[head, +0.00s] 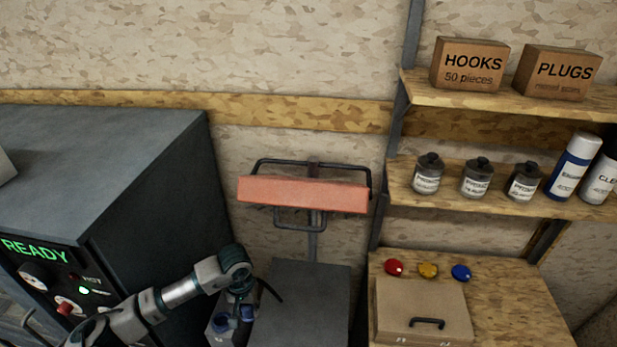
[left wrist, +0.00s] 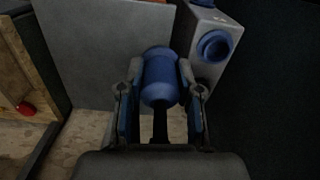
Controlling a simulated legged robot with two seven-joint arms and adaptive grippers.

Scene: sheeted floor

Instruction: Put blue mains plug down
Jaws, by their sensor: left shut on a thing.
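My left gripper (head: 240,298) points down beside the dark cabinet, low in the head view. In the left wrist view, its two fingers (left wrist: 159,85) are shut on the blue mains plug (left wrist: 161,78), one on each side of it. A dark cable end runs from the plug back toward the palm. A grey box with a round blue socket (left wrist: 214,46) is just right of the plug in the left wrist view. The socket also shows in the head view (head: 220,323). The plug appears apart from the socket. My right gripper is not in view.
A grey flat-topped stand (head: 300,295) is right of the gripper, with bare top surface. The dark cabinet (head: 160,200) with a READY display stands left. A wooden bench (head: 500,290) holds a closed case (head: 422,305) and red, yellow and blue buttons. Shelves with boxes, jars and cans are above.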

